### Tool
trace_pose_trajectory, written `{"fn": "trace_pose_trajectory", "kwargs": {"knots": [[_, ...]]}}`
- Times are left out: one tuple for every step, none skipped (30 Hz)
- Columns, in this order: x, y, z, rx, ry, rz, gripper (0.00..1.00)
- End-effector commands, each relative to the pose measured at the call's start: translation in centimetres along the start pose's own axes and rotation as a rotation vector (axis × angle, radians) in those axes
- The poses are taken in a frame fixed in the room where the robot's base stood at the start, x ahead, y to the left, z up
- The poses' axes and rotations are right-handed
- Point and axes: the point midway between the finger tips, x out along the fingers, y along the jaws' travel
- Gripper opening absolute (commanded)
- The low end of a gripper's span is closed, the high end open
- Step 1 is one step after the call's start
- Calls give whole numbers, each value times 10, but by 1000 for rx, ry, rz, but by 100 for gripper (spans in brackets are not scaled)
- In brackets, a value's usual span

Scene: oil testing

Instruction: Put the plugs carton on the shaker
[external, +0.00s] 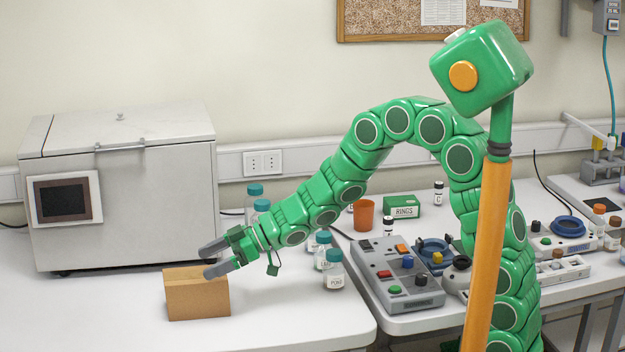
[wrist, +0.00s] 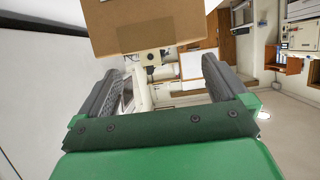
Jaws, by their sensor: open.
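A plain brown carton (external: 197,295) stands on the left white bench; no plugs label is readable on it. It also fills the top middle of the wrist view (wrist: 150,28). No device is readably marked as the shaker; a grey device with a blue round part (external: 435,250) and a white one with a blue ring (external: 568,226) stand right.
A large grey lidded cabinet (external: 130,200) stands behind the carton. Several teal-capped bottles (external: 333,270) stand right of it. A grey control box (external: 395,272), an orange cup (external: 363,215) and a green RINGS box (external: 401,207) are on the right bench. The left bench's front is clear.

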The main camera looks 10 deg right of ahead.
Motion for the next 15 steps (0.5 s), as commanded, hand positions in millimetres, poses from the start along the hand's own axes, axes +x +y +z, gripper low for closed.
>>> {"fn": "trace_pose_trajectory", "kwargs": {"knots": [[-8, 1, -1, -1, 0, 3, 100], [-12, 2, -1, -1, 0, 4, 100], [-18, 2, -1, -1, 1, 4, 100], [-21, 2, -2, -2, 2, 4, 100], [-24, 2, -2, -2, 2, 5, 100], [-29, 2, -2, -2, 3, 5, 100], [-32, 2, -2, -3, 3, 4, 100], [-34, 1, -2, -3, 2, 3, 100], [-37, 1, -2, -2, 2, 2, 100], [-38, 0, -2, -2, 2, 1, 100], [-40, 0, -1, -1, 2, 1, 100], [-42, 0, -1, -1, 2, 1, 100], [-43, 0, -1, 0, 2, 1, 100], [-44, 0, -1, 0, 1, 1, 100], [-44, 0, 0, 0, 1, 0, 100]]}}
